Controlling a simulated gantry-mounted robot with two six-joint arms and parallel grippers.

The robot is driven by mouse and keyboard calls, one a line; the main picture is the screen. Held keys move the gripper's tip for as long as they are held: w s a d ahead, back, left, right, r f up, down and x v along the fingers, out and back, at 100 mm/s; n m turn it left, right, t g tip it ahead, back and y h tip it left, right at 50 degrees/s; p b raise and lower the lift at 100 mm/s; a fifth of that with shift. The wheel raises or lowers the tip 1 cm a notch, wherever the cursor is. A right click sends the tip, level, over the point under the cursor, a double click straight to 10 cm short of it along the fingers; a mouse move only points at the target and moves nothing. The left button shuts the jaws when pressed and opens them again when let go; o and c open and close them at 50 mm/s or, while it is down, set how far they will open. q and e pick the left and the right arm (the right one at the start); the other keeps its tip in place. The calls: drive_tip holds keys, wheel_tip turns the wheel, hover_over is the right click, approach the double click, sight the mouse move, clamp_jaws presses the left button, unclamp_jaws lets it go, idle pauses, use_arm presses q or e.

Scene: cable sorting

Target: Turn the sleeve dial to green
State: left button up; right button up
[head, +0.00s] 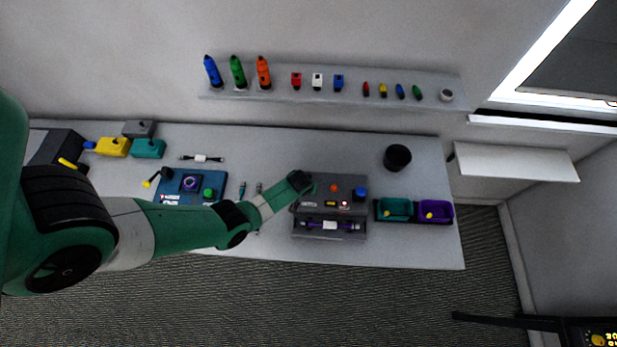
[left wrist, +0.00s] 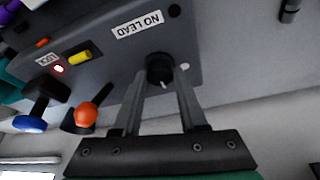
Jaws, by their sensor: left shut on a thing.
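A grey machine box (head: 332,191) stands on the table, right of the middle in the head view. In the left wrist view it carries a black dial (left wrist: 157,66) with a short white pointer mark. A white dot (left wrist: 184,66) is on the panel beside the dial. My left gripper (left wrist: 163,80) is shut on the dial, one finger on each side. In the head view the left gripper (head: 301,181) is at the box's left end, and the dial is hidden there. I cannot see a green mark by the dial. My right gripper is not in view.
The box also has an orange-knobbed lever (left wrist: 86,115), a blue-knobbed lever (left wrist: 30,124), a yellow piece (left wrist: 79,57), a lit red lamp (left wrist: 58,69) and a "NO LEAD" label (left wrist: 139,25). A purple cable (head: 330,225) lies in the front trough. Teal and purple trays (head: 435,220) stand right.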

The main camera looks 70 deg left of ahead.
use_arm(q)
clamp_jaws()
drive_tip(key=shift+m, duration=0.3)
drive_tip(key=shift+s+a+m+t+h, duration=0.1)
drive_tip(key=shift+m+t+h, duration=0.3)
drive_tip(key=shift+m, duration=0.6)
drive_tip(key=m+h, duration=0.1)
drive_tip(key=m, duration=0.2)
drive_tip(key=shift+a+t, duration=0.15)
drive_tip(key=shift+t, duration=0.15)
drive_tip(key=m+h, duration=0.1)
drive_tip(key=m, duration=0.2)
drive_tip(key=shift+b, duration=0.4)
drive_tip(key=shift+a+m+h, duration=0.15)
drive_tip(key=shift+m+h, duration=0.65)
drive_tip(key=shift+m, duration=0.9)
drive_tip(key=o, duration=1.1)
unclamp_jaws()
drive_tip(key=shift+c, duration=0.2)
